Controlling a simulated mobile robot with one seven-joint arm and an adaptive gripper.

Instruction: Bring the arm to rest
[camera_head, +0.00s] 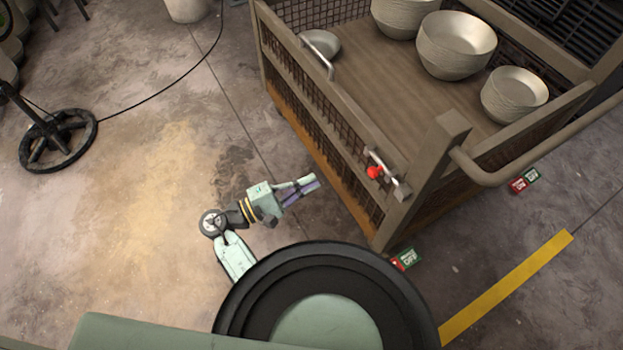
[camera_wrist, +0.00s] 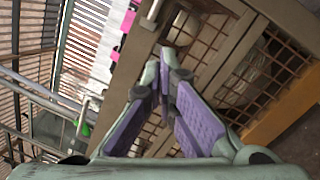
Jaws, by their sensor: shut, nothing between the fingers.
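My arm extends from my base in the head view, low in the picture and left of the cart. My gripper (camera_head: 314,183) is shut and empty, pointing right toward the cart's near mesh side, with floor visible around it. In the wrist view, the purple-padded fingers of my gripper (camera_wrist: 173,62) come together at their tips, with nothing between them. The cart's frame and mesh show beyond the fingers there. I cannot tell the exact gap between the fingertips and the cart.
A black wheel-shaped base (camera_head: 58,140) stands at left. Concrete floor between is clear.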

